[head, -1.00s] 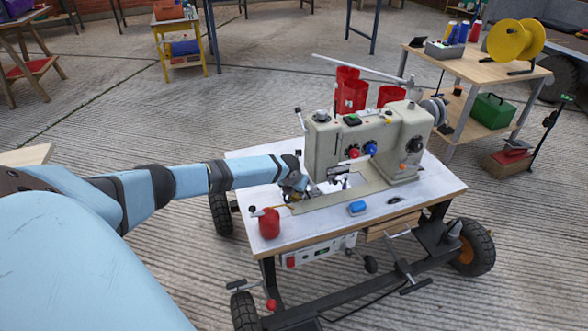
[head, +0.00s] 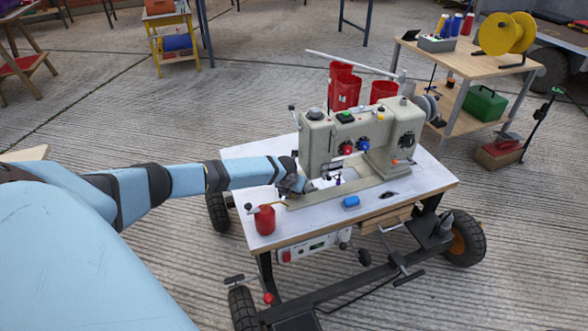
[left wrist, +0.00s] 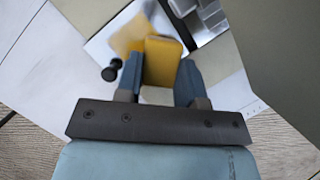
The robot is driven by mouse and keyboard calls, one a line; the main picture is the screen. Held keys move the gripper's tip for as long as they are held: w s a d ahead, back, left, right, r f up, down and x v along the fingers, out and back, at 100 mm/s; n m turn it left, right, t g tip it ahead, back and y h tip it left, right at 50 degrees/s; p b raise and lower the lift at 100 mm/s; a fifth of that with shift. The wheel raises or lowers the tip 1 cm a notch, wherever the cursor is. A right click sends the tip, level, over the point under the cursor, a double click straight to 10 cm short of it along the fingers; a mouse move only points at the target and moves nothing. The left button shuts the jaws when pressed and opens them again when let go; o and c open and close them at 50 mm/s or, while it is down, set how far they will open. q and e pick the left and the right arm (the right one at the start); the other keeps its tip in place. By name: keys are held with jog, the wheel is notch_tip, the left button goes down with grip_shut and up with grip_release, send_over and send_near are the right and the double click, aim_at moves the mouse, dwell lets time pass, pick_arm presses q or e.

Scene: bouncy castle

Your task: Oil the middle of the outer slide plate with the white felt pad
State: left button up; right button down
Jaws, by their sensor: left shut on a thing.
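My left gripper (head: 300,186) is at the near left end of the sewing machine's bed, low over the white table top. In the left wrist view the gripper (left wrist: 160,68) is shut on a yellow block (left wrist: 163,52), apparently the body of the felt pad; no white felt face can be made out. Just beyond and below the block lies a shiny metal plate (left wrist: 104,46), apparently the outer slide plate, with a blurred yellow reflection of the block. I cannot tell whether the pad touches it. My right gripper is not in view.
The sewing machine (head: 335,145) stands on a wheeled table (head: 395,205). A red oil can (head: 265,221) is at the near left edge and a blue item (head: 351,202) at the front. A small black knob (left wrist: 110,70) is close to my left finger.

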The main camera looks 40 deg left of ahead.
pick_arm(q)
jog(key=shift+w+a+b, duration=0.25)
jog(key=shift+w+a, duration=0.05)
jog(key=shift+a, duration=0.2)
jog(key=shift+w+a+b, duration=0.25)
jog(key=shift+a, duration=0.2)
jog(key=shift+w+a+f+b, duration=0.1)
jog(key=shift+w+a+b, duration=0.2)
jog(key=shift+a+b, duration=0.25)
jog(key=shift+w+a+f+b, duration=0.1)
jog(key=shift+w+a+b, duration=0.15)
jog(key=shift+a+b, duration=0.3)
jog(key=shift+w+a+r, duration=0.15)
jog(key=shift+a+r, duration=0.05)
jog(key=shift+a, duration=0.15)
notch_tip(320, 180, up, 6)
jog(key=p, duration=0.4)
jog(key=shift+p, duration=0.4)
notch_tip(320, 180, up, 3)
jog(key=p, duration=0.2)
jog(key=shift+p, duration=0.3)
